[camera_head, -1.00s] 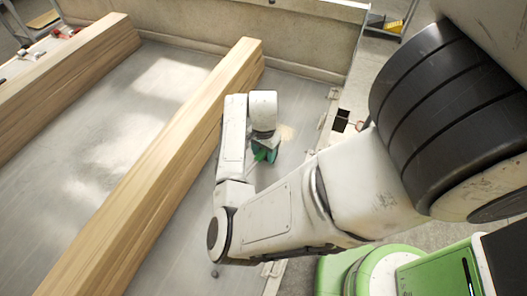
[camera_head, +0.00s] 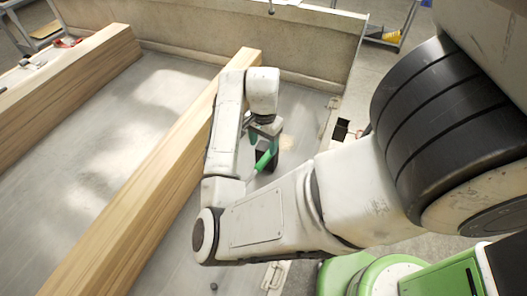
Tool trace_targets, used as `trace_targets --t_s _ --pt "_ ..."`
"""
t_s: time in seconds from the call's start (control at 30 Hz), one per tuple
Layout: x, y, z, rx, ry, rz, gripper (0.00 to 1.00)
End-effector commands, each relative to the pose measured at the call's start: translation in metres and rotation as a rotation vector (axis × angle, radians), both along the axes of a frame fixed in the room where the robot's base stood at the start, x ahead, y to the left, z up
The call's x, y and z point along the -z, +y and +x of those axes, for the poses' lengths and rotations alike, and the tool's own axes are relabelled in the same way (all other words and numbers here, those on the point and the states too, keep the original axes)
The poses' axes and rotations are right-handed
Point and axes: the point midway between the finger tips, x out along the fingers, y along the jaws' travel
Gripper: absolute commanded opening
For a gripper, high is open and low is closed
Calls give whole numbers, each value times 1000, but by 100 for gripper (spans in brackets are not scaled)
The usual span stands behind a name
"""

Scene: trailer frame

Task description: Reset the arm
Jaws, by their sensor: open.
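My white arm reaches from the right side of the picture over the trailer bed (camera_head: 110,140). It bends at an elbow low in the middle and runs back up to the wrist. My gripper (camera_head: 264,160), with green and dark parts, hangs below the wrist, to the right of the nearer wooden beam (camera_head: 150,190). Its jaws are open, and I see nothing held between them. The wrist and forearm partly hide the gripper and part of the beam.
A second wooden beam (camera_head: 70,70) lies at the far left, with small tools (camera_head: 66,43) near its end. A trailer wall (camera_head: 210,38) closes the back. A wheeled trolley (camera_head: 393,30) stands beyond it at upper right. Bare bed lies between the beams.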

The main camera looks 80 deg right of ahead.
Motion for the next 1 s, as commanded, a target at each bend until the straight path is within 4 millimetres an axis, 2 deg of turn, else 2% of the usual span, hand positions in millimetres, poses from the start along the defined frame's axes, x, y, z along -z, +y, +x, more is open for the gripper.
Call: trace_targets --t_s 0.13,0.4,0.57,0.7,0.77,0.87,1.0 --pt "-9 0 0 1 -1 0 62" --pt "-11 0 0 -1 0 -1 62" --pt "-23 -17 -2 -103 25 -95 62" --pt "-43 -36 6 -336 69 -246 62" --pt "-49 -37 14 -463 89 -304 62" --pt "-51 -28 29 -681 120 -370 62" --pt "-37 8 48 -1006 144 -405 62"
